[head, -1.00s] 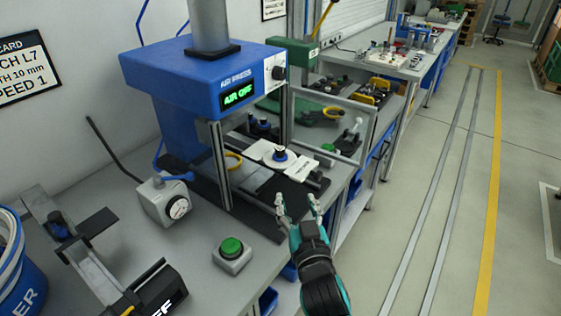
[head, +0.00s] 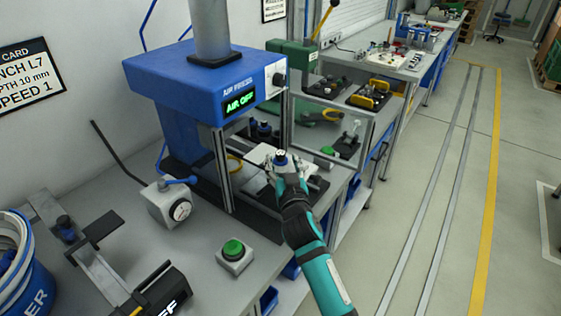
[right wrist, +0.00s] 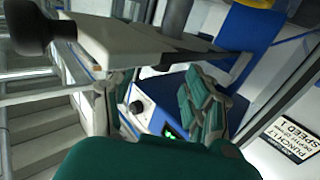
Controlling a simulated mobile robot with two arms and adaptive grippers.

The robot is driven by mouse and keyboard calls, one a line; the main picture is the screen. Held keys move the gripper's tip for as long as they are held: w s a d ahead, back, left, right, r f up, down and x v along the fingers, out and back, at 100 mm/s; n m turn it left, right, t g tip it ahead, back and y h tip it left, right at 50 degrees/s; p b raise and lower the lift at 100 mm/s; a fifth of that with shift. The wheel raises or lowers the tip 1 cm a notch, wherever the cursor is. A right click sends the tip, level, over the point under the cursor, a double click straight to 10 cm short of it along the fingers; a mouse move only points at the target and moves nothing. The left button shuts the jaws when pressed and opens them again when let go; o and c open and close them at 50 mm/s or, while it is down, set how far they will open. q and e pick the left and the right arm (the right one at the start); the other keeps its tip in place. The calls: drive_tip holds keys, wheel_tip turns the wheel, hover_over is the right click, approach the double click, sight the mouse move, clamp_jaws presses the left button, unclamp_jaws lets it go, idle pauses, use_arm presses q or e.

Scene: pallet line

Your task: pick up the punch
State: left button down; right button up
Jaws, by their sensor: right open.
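A small blue-collared piece with a metal top, which looks like the punch (head: 281,157), stands on a white plate (head: 257,157) under the blue air press. My right gripper (head: 281,166) is open at its near side, with fingers beside the piece; whether they touch it I cannot tell. In the right wrist view, the green and white fingers of my right gripper (right wrist: 155,85) are spread apart near a pale plate (right wrist: 130,45). A dark rounded knob (right wrist: 28,27) shows at the upper left there; I cannot tell what it is. My left gripper is out of view.
The blue air press (head: 200,85) reads AIR OFF, and its metal posts flank the plate. A green button box (head: 234,255) and a dial gauge (head: 168,203) stand on the bench to the left. Darker blue pieces (head: 262,129) stand behind. The aisle at right is clear.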

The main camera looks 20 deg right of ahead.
sight(281, 156)
drive_tip(key=w, duration=0.3)
drive_tip(key=shift+w+d, duration=0.25)
clamp_jaws()
